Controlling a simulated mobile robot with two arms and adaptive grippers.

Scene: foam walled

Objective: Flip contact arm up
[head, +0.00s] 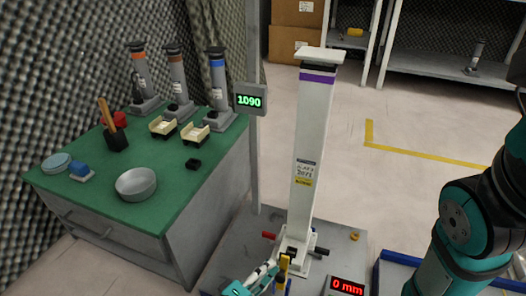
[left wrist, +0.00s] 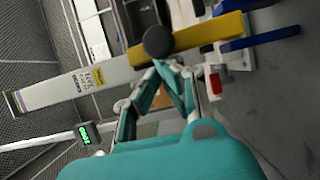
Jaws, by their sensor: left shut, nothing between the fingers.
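The white machine column (head: 311,150) with a purple band stands upright on a grey base. A yellow arm (head: 284,264) sits low at the column's front; it looks like the contact arm. In the left wrist view the yellow arm (left wrist: 215,30) has a round black knob (left wrist: 158,41) on it and blue bars beside it. My left gripper (head: 275,270) is shut and empty, its tips close beside the yellow arm. In the left wrist view the gripper's tips (left wrist: 172,68) are just by the knob; I cannot tell if they touch. My right gripper is out of view; only its arm shows.
A red "0 mm" display (head: 346,287) is right of the column foot. A post with a green-digit display (head: 250,101) stands left of the column. A green-topped bench (head: 150,205) with bowl and small devices fills the left. Open floor lies behind to the right.

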